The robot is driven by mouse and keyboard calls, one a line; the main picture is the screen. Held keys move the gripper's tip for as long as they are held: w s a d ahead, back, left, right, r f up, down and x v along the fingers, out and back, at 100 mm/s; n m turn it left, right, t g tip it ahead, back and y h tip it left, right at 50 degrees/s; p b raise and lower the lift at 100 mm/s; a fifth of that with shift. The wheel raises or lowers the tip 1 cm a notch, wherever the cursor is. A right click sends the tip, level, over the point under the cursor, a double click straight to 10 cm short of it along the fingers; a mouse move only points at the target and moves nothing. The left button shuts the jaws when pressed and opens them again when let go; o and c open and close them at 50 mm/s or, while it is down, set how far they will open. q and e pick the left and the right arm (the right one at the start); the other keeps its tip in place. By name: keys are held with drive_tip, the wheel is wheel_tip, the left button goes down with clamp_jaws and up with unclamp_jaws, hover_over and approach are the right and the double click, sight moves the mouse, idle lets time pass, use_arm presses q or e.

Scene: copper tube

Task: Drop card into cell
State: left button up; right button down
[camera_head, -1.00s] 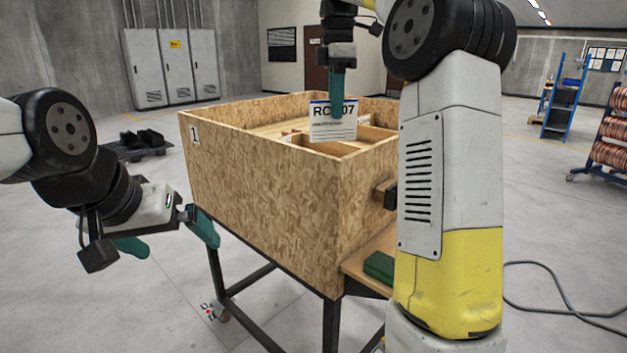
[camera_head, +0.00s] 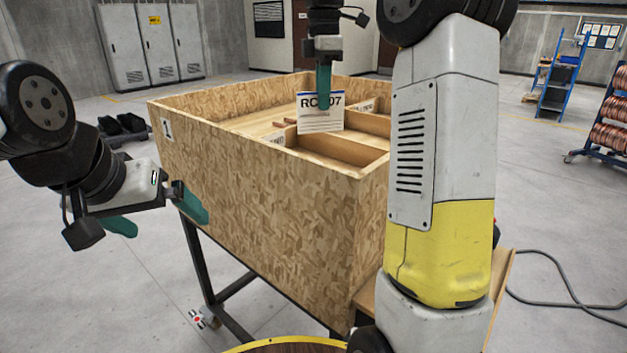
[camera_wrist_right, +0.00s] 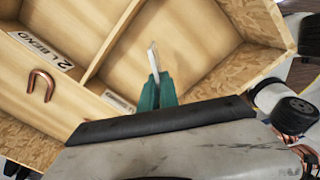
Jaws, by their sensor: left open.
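A white card (camera_head: 320,115) with dark lettering hangs upright below my right gripper (camera_head: 324,92), over the near part of the open wooden crate (camera_head: 270,190). In the right wrist view the green fingers of my right gripper (camera_wrist_right: 157,92) are closed on the card (camera_wrist_right: 153,56), seen nearly edge-on. Below it are cells split by wooden dividers (camera_wrist_right: 112,40). My left gripper (camera_head: 155,215) is open and empty, left of the crate's outer wall.
The crate stands on a dark metal frame (camera_head: 200,270). My right arm hides the crate's right side. A rack of copper coils (camera_head: 608,125) and a blue shelf cart (camera_head: 560,80) stand at the right. A black cable (camera_head: 565,305) lies on the floor.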

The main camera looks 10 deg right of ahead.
drive_tip(key=shift+f, duration=1.15)
drive_tip(key=c, duration=1.5)
unclamp_jaws()
drive_tip(key=shift+c, duration=0.2)
wheel_tip(320, 180, up, 8)
drive_tip(key=shift+f, duration=0.1)
drive_tip(key=shift+s, duration=0.1)
